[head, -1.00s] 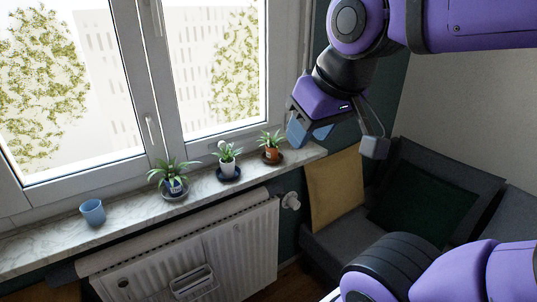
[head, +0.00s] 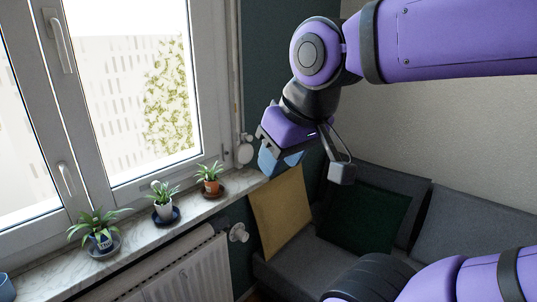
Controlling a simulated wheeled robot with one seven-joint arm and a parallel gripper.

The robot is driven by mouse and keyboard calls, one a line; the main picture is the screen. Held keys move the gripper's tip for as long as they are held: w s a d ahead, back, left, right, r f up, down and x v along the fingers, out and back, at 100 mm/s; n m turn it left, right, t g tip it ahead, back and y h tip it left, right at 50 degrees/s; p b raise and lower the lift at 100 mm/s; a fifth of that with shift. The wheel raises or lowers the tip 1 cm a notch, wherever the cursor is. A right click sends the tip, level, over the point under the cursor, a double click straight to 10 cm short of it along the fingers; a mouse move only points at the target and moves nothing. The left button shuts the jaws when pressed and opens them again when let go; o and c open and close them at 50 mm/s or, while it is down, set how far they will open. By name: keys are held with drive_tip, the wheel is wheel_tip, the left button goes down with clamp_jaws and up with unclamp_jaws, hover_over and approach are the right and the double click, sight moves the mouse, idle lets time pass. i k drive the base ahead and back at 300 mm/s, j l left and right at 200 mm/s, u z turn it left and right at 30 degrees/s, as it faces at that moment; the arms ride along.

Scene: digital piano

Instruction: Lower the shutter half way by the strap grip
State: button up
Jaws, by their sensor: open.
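A thin pale strap (head: 237,75) runs down the wall just right of the window frame. At its lower end is a small rounded white fitting (head: 244,152); whether this is the strap grip or the winder is too small to tell.
The marble sill (head: 135,238) carries several potted plants, the nearest to the strap being an orange pot (head: 211,187). A radiator (head: 175,275) with a white valve knob (head: 238,232) is below. A grey sofa (head: 460,220) with a yellow cushion (head: 280,212) stands at right.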

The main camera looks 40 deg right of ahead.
sight(244, 136)
drive_tip(key=z, duration=0.7)
